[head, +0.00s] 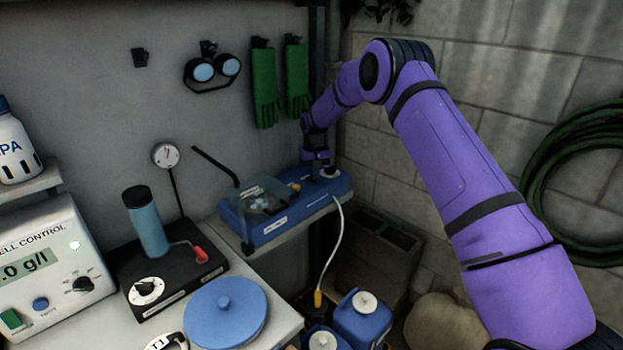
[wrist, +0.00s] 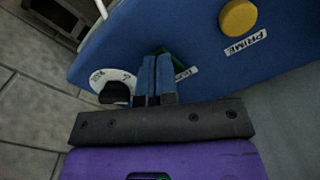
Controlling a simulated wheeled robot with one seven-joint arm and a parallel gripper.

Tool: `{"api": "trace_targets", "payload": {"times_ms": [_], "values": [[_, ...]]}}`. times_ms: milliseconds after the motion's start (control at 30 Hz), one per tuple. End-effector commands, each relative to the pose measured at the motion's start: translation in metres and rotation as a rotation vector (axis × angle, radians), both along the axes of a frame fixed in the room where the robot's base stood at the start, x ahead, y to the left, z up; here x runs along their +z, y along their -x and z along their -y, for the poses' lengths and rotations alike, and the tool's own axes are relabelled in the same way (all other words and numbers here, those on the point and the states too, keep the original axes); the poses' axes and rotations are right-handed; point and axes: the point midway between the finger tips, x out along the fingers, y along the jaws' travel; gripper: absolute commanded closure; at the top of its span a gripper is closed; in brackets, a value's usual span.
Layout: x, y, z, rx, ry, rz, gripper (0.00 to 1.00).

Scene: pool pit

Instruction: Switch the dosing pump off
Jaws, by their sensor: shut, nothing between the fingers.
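The dosing pump (head: 275,229) is a long blue box on the shelf against the wall in the head view. In the wrist view its blue top (wrist: 190,40) fills the upper part. My gripper (wrist: 156,62) is shut and empty, its fingertips over the pump's top. A green part (wrist: 154,51), perhaps a switch, shows just past the fingertips, mostly hidden by them; I cannot tell its position or whether I touch it. A partly hidden label (wrist: 187,73) is beside it. A white dial with a black knob (wrist: 115,93) is just left of the fingers.
A yellow button (wrist: 238,16) marked PRIME is at the upper right in the wrist view. A clear cover (head: 262,200) stands over the pump's left part. A white hose (head: 337,245) hangs from its right end. Green gloves (head: 264,85) hang behind. The block wall is close on the right.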

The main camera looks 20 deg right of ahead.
Motion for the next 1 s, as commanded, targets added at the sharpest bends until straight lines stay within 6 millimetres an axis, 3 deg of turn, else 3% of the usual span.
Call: {"api": "trace_targets", "payload": {"times_ms": [467, 1000], "values": [[-0.005, 0.000, 0.000, 0.000, 0.000, -0.001, 1.00], [0.032, 0.000, 0.000, 0.000, 0.000, 0.001, 1.00]]}}
